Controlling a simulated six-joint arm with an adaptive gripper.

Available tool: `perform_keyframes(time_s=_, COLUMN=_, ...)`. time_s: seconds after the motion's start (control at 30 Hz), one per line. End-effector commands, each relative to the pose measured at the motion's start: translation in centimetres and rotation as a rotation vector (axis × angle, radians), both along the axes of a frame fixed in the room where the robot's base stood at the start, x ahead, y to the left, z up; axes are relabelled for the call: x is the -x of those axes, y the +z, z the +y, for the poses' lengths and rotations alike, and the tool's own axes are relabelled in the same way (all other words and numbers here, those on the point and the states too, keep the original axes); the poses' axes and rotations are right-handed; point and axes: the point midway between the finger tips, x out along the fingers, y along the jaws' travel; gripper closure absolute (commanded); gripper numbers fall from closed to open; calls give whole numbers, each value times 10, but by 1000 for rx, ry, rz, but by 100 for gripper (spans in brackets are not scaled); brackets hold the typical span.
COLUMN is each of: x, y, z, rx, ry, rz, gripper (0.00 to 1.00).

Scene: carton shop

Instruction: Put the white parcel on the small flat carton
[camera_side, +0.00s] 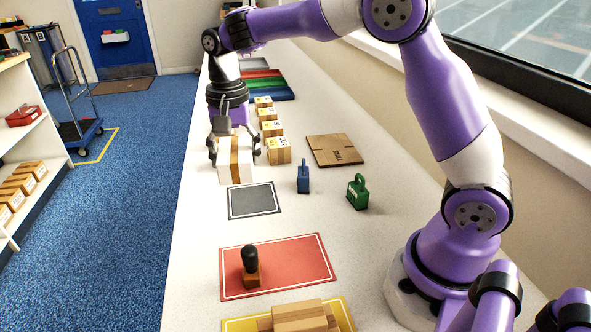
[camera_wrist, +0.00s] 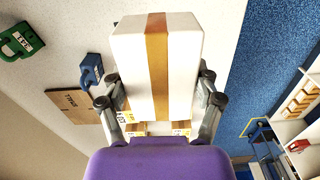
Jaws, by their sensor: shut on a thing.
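The white parcel (camera_side: 226,163) with a brown tape band is between the fingers of my gripper (camera_side: 234,150), which is shut on it. In the wrist view the white parcel (camera_wrist: 187,70) fills the upper middle, with a finger against each side. I cannot tell whether its underside touches the bench. A flat brown carton (camera_side: 335,150) with dark print lies on the bench to the right of the parcel. It also shows in the wrist view (camera_wrist: 72,104), at the left. Nothing lies on it.
A row of small taped boxes (camera_side: 278,150) stands close to the right of my gripper. A grey mat (camera_side: 253,201), a red mat (camera_side: 295,262) with a stamp (camera_side: 250,268), and a brown box (camera_side: 298,317) lie in front.

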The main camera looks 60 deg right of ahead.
Motion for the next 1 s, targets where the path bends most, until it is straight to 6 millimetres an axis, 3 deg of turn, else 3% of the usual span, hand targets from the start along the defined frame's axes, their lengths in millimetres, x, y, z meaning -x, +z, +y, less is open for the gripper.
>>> perform_keyframes(time_s=0.03, x=-1, y=1, z=-30, rx=1, ry=-101, rz=-1, gripper=79)
perform_keyframes(time_s=0.1, x=1, y=2, z=-67, rx=0, ry=-236, rz=-1, gripper=79)
perform_keyframes(time_s=0.3, x=21, y=6, z=-155, rx=1, ry=-560, rz=-2, gripper=79)
perform_keyframes(time_s=0.57, x=40, y=1, z=-205, rx=1, ry=-723, rz=0, gripper=79)
perform_keyframes(time_s=0.9, x=58, y=-48, z=-284, rx=0, ry=-724, rz=1, gripper=79)
perform_keyframes(time_s=1.0, x=61, y=-57, z=-299, rx=1, ry=-721, rz=0, gripper=79)
